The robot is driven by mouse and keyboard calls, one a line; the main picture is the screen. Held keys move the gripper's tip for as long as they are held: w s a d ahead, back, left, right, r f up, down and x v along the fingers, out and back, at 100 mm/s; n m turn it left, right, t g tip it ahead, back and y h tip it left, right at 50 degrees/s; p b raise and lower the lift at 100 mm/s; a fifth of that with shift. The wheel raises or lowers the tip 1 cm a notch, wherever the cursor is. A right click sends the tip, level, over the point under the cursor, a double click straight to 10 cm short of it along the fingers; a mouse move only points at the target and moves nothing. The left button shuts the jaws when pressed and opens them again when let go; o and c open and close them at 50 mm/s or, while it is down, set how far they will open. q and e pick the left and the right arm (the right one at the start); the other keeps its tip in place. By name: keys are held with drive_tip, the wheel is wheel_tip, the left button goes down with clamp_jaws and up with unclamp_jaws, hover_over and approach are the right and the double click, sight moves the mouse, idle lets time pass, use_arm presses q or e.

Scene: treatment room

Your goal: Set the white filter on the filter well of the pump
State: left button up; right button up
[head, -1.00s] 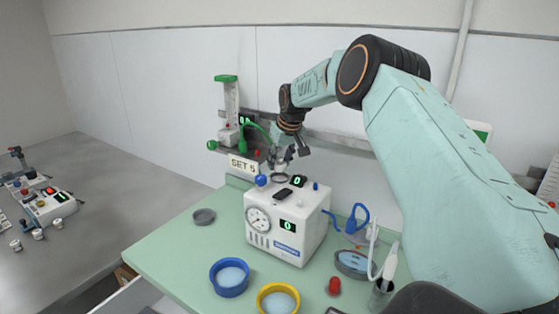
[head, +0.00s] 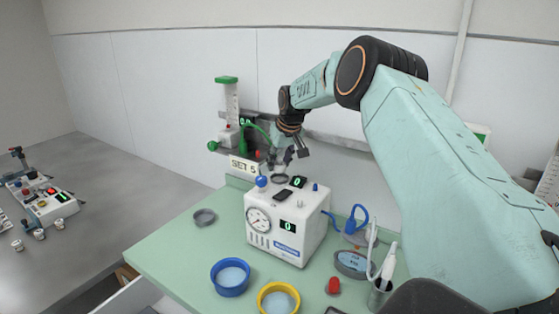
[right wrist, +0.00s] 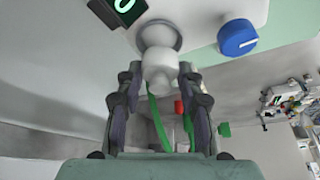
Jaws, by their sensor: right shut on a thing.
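The pump (head: 272,240) is a white box with a round dial and lit displays, standing on the green counter. Its filter well (head: 280,179) is a dark ring on the back of its top. My right gripper (head: 282,160) is right above the well, pointing down, shut on the white filter. In the right wrist view the filter (right wrist: 160,70) is a small white cylinder between the fingers. Its far end lines up with the grey ring of the well; I cannot tell whether it is fully seated. The filter is mostly hidden in the head view. My left gripper is not in view.
A blue knob (head: 262,182) stands beside the well. Behind are a green-capped column (head: 231,103) and a SET 5 sign (head: 243,166).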

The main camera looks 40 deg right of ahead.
drive_tip(key=shift+d+f, duration=0.1)
drive_tip(key=shift+d, duration=0.1)
drive_tip(key=shift+p, duration=0.4)
idle(0.5)
drive_tip(key=shift+a+f, duration=0.1)
drive_tip(key=shift+f, duration=0.05)
drive_tip(key=shift+f, duration=0.45)
drive_tip(key=shift+a+r, duration=0.1)
drive_tip(key=shift+f+b, duration=0.4)
drive_tip(key=shift+f, duration=0.5)
